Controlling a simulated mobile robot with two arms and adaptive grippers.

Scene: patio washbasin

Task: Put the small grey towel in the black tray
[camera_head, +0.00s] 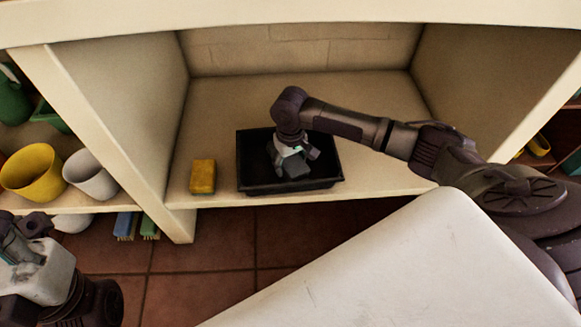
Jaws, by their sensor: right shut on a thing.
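The black tray (334,178) sits on the shelf inside the open cabinet, in the middle of the head view. My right gripper (295,160) reaches down into the tray from above, shut on the small grey towel (297,169). The towel is a small dark grey patch under the fingers, within the tray's walls. I cannot tell if it touches the tray floor. My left gripper (22,238) is at the lower left edge, partly cut off, away from the tray. Its opening is unclear.
A yellow sponge (203,177) lies on the shelf just left of the tray. A yellow pot (32,172) and a white pot (91,174) stand in the left compartment. Blue (126,226) and green (149,228) brushes lie below.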

